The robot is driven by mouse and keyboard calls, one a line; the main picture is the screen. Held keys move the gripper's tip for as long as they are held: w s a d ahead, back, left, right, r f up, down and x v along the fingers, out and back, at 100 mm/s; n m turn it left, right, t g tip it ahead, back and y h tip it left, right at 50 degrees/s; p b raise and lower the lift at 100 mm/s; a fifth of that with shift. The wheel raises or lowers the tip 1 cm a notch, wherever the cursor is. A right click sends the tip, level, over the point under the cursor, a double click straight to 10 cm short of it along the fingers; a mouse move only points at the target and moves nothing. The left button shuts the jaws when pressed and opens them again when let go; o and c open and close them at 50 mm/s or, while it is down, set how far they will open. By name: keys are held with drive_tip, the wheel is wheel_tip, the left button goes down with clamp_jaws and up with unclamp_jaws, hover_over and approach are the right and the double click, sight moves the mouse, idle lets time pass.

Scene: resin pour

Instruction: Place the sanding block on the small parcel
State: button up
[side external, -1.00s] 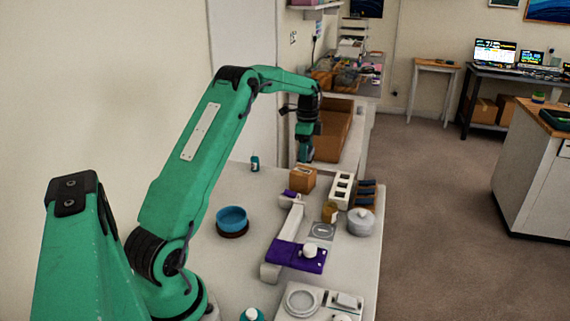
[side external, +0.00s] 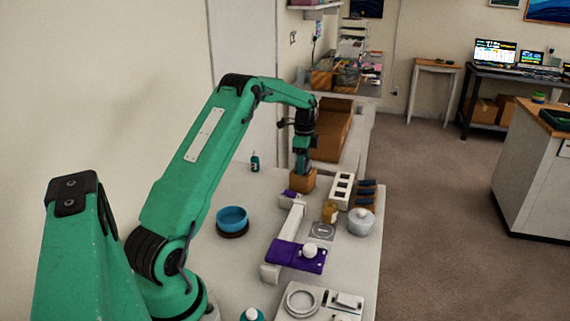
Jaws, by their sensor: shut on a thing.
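The small parcel (side external: 302,183) is a brown box on the far part of the white worktop. My gripper (side external: 301,171) points straight down over it, with its fingertips at the parcel's top. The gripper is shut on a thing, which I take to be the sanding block. It is mostly hidden by the fingers and too small to make out clearly. I cannot tell whether it touches the parcel's top.
A white holder with square openings (side external: 342,190) and several dark-and-brown blocks (side external: 366,194) stand right of the parcel. A teal bottle (side external: 255,162) stands left.

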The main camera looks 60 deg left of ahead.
drive_tip(key=shift+f, duration=0.1)
drive_tip(key=o, duration=1)
wheel_tip(320, 180, up, 12)
idle(0.4)
drive_tip(key=shift+r, duration=0.2)
